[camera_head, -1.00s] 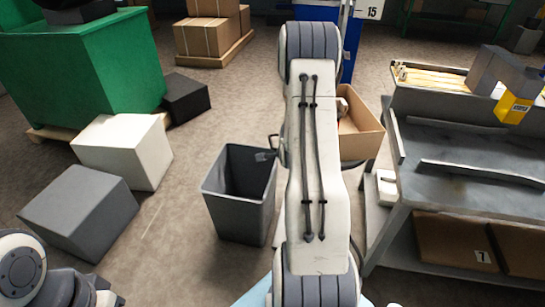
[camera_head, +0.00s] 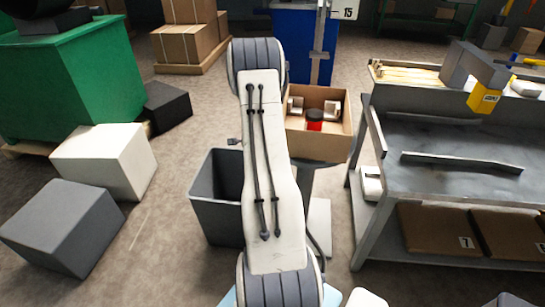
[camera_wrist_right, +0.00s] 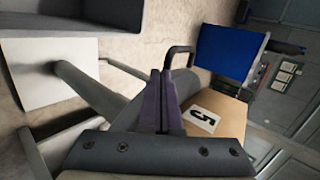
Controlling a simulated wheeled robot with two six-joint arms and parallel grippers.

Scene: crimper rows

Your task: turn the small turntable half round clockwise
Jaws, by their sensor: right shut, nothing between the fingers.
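The turntable appears to be the dark round top under the cardboard box in the head view (camera_head: 322,165); a post and pale base plate (camera_head: 318,225) stand below. My raised right arm covers its left part. In the right wrist view, my right gripper (camera_wrist_right: 162,98) is shut and empty, near a dark bent handle (camera_wrist_right: 178,54). I cannot tell whether they touch. The cardboard box (camera_head: 318,148) on the turntable holds white pieces and a red and black cylinder (camera_head: 314,120). My left gripper is out of view.
A grey open bin (camera_head: 214,215) stands left of the turntable, partly behind my arm. A metal workbench (camera_head: 450,185) stands close on the right. White (camera_head: 105,160) and grey (camera_head: 65,230) blocks lie on the floor at left. A blue cabinet (camera_head: 300,45) stands behind.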

